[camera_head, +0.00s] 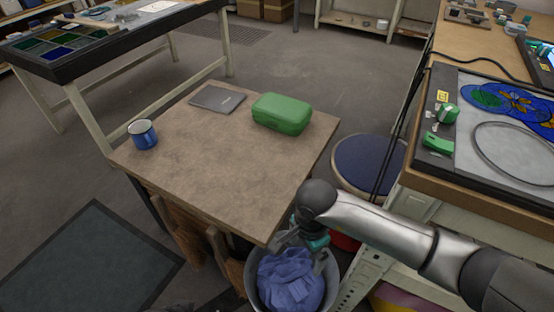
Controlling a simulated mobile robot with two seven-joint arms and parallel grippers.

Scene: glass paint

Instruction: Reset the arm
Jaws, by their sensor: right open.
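My right arm reaches in from the lower right. Its gripper (300,254) points down over a round bin (254,298) that holds crumpled blue cloth (290,280). The gripper is open, close above the cloth and near the front right corner of the small brown table (215,170). I cannot tell whether its fingers touch the cloth. My left gripper does not show.
On the brown table are a blue mug (143,134), a grey flat notebook (217,98) and a green case (281,113). A round blue stool (368,163) stands behind my arm. The workbench (480,175) at right bears a glass-painting panel. Open floor lies at left.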

